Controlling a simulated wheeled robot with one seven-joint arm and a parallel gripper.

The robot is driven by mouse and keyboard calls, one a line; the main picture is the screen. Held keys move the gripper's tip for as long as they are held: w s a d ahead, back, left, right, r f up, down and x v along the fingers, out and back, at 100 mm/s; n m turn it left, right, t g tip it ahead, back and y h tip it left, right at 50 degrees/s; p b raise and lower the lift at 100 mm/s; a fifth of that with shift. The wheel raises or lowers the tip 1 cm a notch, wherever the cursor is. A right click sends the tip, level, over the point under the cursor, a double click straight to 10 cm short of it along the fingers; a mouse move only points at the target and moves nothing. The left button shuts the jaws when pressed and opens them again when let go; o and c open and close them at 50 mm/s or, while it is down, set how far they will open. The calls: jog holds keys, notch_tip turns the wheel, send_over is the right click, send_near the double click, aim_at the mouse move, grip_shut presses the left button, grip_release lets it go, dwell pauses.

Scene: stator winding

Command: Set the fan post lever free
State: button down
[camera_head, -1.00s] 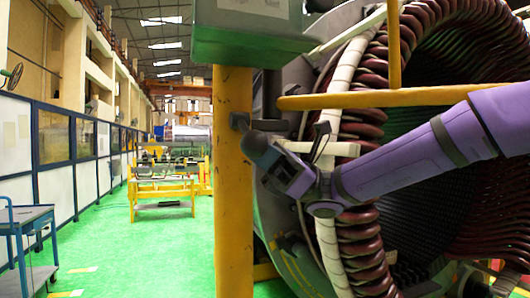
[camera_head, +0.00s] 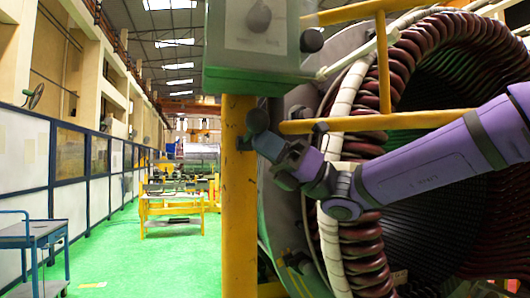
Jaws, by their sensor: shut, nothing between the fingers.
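The yellow fan post (camera_head: 239,200) stands upright in the middle of the head view. A box with a pale face and green base (camera_head: 255,80) sits on its top. A small dark fitting (camera_head: 244,143) juts from the post below the box; I take it for the lever's mount. The lever itself I cannot make out clearly, as my wrist covers the area just right of it. My gripper (camera_head: 257,121), dark, small and shut with nothing in it, is at the post's right edge, just above the fitting. I cannot tell whether it touches the post.
The large stator with dark red windings (camera_head: 362,225) fills the right side. Yellow rails (camera_head: 385,122) cross in front of it, close to my purple arm. A blue trolley (camera_head: 35,235) stands at the left.

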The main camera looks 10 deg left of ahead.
jog(key=shift+s+r, duration=0.1)
jog(key=shift+r, duration=0.3)
jog(key=shift+a+r, duration=0.1)
jog(key=shift+r, duration=0.15)
jog(key=shift+f, duration=0.15)
